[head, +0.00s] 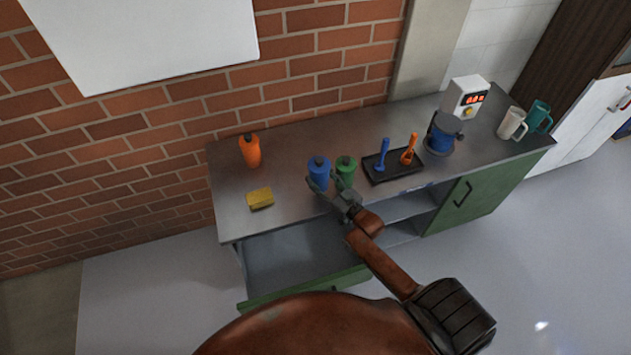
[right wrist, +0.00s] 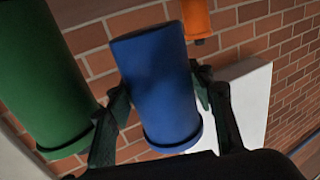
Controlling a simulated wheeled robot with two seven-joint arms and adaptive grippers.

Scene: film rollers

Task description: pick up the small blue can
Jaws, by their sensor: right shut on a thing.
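The small blue can (head: 319,170) with a dark cap is at the front middle of the grey counter in the head view. In the right wrist view the blue can (right wrist: 160,88) sits between the two fingers. My right gripper (head: 325,186) is shut on the blue can, with one finger on each side of it; it also shows in the right wrist view (right wrist: 160,105). I cannot tell whether the can's base touches the counter. My left gripper is not in view.
A green can (head: 346,170) stands close beside the blue can. An orange bottle (head: 250,151) and a yellow block (head: 260,199) are on the left. A black tray (head: 398,172) holds a blue and an orange scoop. A drawer (head: 300,262) is open below the counter (head: 225,215).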

